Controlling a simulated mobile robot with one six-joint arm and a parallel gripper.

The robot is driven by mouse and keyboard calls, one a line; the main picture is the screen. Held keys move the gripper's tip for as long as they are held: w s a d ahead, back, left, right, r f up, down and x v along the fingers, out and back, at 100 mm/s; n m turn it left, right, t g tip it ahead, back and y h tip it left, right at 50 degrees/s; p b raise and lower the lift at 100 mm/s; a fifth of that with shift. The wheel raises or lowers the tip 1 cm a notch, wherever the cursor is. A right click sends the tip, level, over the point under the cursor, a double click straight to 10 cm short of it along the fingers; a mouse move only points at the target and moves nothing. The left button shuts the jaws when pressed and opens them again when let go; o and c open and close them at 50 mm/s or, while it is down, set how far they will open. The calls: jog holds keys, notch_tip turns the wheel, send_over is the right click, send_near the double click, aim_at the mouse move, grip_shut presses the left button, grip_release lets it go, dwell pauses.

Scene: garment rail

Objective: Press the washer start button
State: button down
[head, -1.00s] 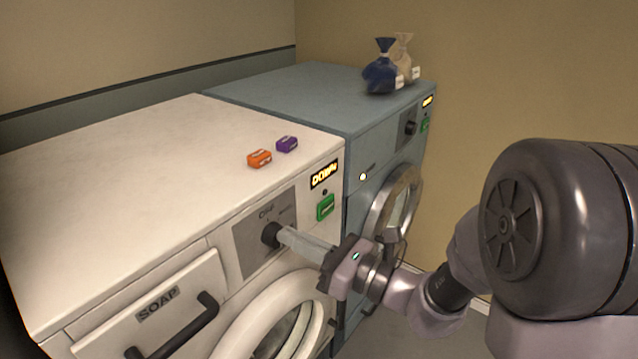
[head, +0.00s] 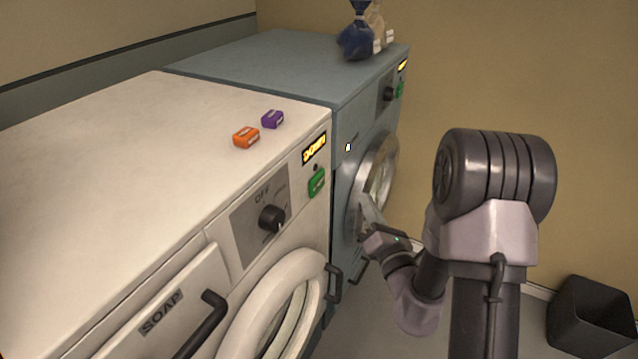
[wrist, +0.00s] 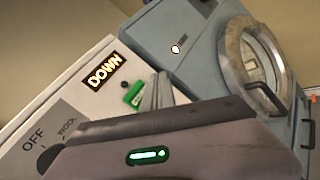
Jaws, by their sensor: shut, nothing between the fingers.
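The white washer (head: 110,160) stands at the left, with a black dial (head: 271,217) on a grey panel marked OFF. Right of the dial is a green button (head: 316,183), under a lit display (head: 314,148) that reads DOWN in the wrist view (wrist: 105,72). The green button also shows in the wrist view (wrist: 133,95), partly behind my fingers. My gripper (head: 364,205) is shut and empty, apart from the washer front, to the right of and a little below the green button. Its fingers also show in the wrist view (wrist: 158,92).
A blue-grey machine (head: 265,62) with a round door stands beside the white washer. Orange (head: 246,137) and purple (head: 272,119) boxes lie on the white top. A blue bag (head: 356,40) is at the back. A dark bin (head: 592,315) stands at lower right.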

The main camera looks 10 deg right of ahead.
jog(key=p, duration=0.3)
send_near(324, 176)
jog(key=w+d, duration=0.1)
jog(key=w, duration=0.2)
jog(key=shift+w+a+r+p, duration=0.25)
jog(key=shift+w+a+p, duration=0.05)
jog(key=shift+w+a, duration=0.3)
jog(key=shift+w, duration=0.1)
dwell(1.2)
jog(key=shift+w+a, duration=0.2)
jog(key=shift+a, duration=0.05)
